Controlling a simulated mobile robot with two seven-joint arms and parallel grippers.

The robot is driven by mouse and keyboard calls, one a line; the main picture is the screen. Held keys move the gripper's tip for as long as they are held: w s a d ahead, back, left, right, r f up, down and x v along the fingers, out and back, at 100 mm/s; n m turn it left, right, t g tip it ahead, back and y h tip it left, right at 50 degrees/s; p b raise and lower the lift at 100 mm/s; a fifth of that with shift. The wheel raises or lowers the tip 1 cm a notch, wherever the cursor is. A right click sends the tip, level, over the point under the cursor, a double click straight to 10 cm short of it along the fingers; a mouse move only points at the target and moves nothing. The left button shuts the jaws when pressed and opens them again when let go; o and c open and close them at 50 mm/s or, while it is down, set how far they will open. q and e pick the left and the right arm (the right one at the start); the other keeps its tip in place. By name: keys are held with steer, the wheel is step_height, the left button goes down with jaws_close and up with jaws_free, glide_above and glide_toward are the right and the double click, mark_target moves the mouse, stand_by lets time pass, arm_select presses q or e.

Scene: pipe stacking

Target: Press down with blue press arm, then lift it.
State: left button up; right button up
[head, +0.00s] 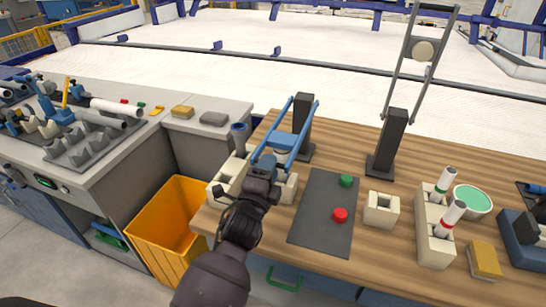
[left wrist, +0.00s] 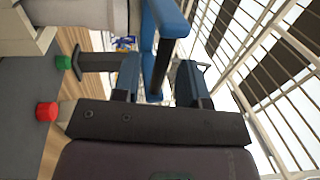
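The blue press arm (head: 284,139) is a two-bar frame hinged on a dark post (head: 302,118). It slopes down toward me, with a pale round pad (head: 281,155) under its crossbar, above a beige block (head: 288,190). My left gripper (head: 262,163) is at the near end of the arm. In the left wrist view a blue bar of the press arm (left wrist: 160,45) runs between the spread fingers of my left gripper (left wrist: 160,82); a gap shows on the right side. The head view does not show whether the pad touches anything. My right gripper is not in view.
A grey press arm (head: 409,60) stands raised on another dark post (head: 394,138). A dark mat (head: 313,215) bears a green button (head: 346,181) and a red button (head: 340,215). Beige holders with pipes (head: 434,225) stand right. A yellow bin (head: 170,222) is below left.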

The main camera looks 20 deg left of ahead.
arm_select(q)
steer(key=shift+w+r, duration=0.15)
steer(key=shift+w, duration=0.7)
steer(key=shift+w+r, duration=0.15)
steer(key=shift+w, duration=0.7)
jaws_close()
